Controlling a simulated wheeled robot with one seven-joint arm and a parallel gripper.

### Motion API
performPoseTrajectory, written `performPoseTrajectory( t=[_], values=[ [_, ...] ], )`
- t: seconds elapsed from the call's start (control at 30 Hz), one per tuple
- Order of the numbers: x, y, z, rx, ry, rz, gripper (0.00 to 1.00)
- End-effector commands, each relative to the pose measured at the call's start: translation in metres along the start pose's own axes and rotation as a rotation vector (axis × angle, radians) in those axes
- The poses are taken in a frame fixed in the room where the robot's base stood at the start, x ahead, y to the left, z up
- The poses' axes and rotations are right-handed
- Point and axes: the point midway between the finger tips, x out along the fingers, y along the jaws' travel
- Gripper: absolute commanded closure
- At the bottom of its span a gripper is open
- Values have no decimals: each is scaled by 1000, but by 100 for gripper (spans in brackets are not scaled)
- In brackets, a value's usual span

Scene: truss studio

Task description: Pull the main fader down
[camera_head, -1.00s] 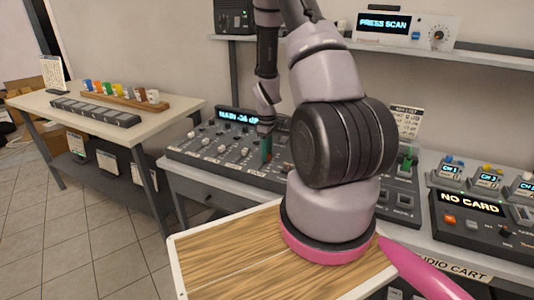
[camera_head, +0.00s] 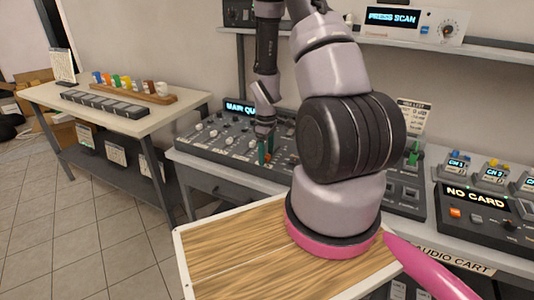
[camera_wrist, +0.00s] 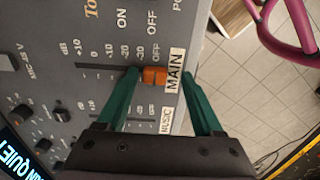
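The main fader has an orange cap (camera_wrist: 154,76), seen in the wrist view beside the MAIN label (camera_wrist: 174,73) at the OFF end of its dark slot (camera_wrist: 100,66). My gripper (camera_wrist: 160,73) has its two green fingers spread on either side of the cap. The left finger is against or very close to the cap; the right finger stands apart from it. In the head view my gripper (camera_head: 266,152) reaches down onto the mixing console (camera_head: 208,146). The console display (camera_wrist: 22,160) reads QUIET in the wrist view; it is partly hidden by my arm in the head view.
Other knobs (camera_wrist: 62,115) and faders cover the console around the gripper. A shelf with a PRESS SCAN unit (camera_head: 410,22) is above. A NO CARD unit (camera_head: 478,205) stands at right. A side table (camera_head: 85,92) is at left, with open tiled floor before it.

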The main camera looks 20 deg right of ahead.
Motion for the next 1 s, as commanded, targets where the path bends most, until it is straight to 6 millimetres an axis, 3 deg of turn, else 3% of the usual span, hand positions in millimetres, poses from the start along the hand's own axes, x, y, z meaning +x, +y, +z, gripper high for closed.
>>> performPoseTrajectory(
  t=[0.37,0.8,1.0],
  values=[
    [-9,2,-1,1,4,5,32],
    [-90,1,-1,1,4,5,32],
    [-106,1,0,0,2,3,32]
  ],
)
